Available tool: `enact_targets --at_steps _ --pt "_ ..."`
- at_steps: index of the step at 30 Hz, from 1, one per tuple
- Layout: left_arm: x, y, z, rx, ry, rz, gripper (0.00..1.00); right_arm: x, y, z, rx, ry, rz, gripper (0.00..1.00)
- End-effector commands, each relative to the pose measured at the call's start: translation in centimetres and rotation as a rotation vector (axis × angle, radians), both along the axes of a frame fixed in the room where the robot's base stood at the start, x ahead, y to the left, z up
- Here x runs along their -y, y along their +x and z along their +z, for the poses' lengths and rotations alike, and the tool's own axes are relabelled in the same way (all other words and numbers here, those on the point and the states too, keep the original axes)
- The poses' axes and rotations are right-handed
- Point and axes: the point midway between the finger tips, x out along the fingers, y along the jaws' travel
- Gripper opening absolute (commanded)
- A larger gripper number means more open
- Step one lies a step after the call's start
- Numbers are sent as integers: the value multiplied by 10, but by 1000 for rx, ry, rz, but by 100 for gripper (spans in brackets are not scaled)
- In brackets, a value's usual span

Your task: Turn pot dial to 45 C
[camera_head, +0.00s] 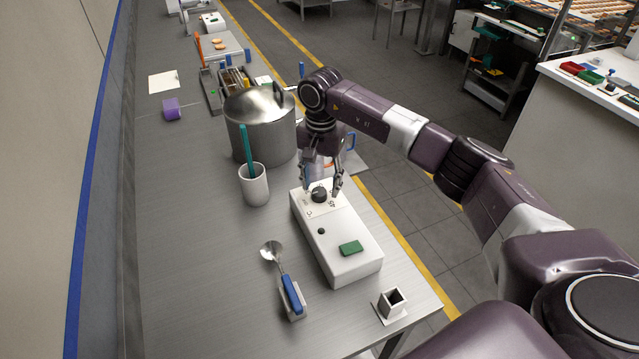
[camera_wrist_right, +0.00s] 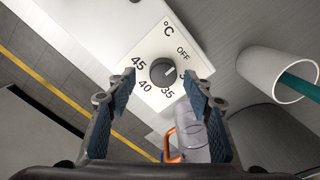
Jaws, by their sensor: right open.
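The black dial (camera_head: 319,195) sits on the far end of a white control box (camera_head: 340,250). In the right wrist view the dial (camera_wrist_right: 163,71) is ringed by the marks OFF, 45, 40, 35 and one partly covered by a finger. A small light line on the dial seems to point toward that covered mark, but it is hard to tell. My right gripper (camera_head: 322,180) points down over the dial. In the right wrist view its fingers (camera_wrist_right: 164,88) are open, one on each side of the dial, with gaps. My left gripper is not in view.
A steel lidded pot (camera_head: 260,135) and a white cup (camera_head: 254,185) with a teal stick stand left of the box. A spoon (camera_head: 282,275) with a blue handle lies in front. A green button (camera_head: 350,248) is on the box. A clear jug with orange handle (camera_wrist_right: 190,135) stands close by.

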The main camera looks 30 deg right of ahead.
Motion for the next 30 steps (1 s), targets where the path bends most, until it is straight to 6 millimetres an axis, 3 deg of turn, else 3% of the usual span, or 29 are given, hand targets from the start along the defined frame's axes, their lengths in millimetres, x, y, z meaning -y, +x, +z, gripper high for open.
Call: enact_targets --at_steps 5,15,26,30 --pt "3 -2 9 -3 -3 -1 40 -1 0 -18 -1 1 0 47" --pt "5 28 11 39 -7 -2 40 0 1 -23 1 0 0 46" --pt "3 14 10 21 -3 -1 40 0 1 -23 1 0 0 6" --pt "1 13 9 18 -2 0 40 0 1 -23 2 1 -3 5"
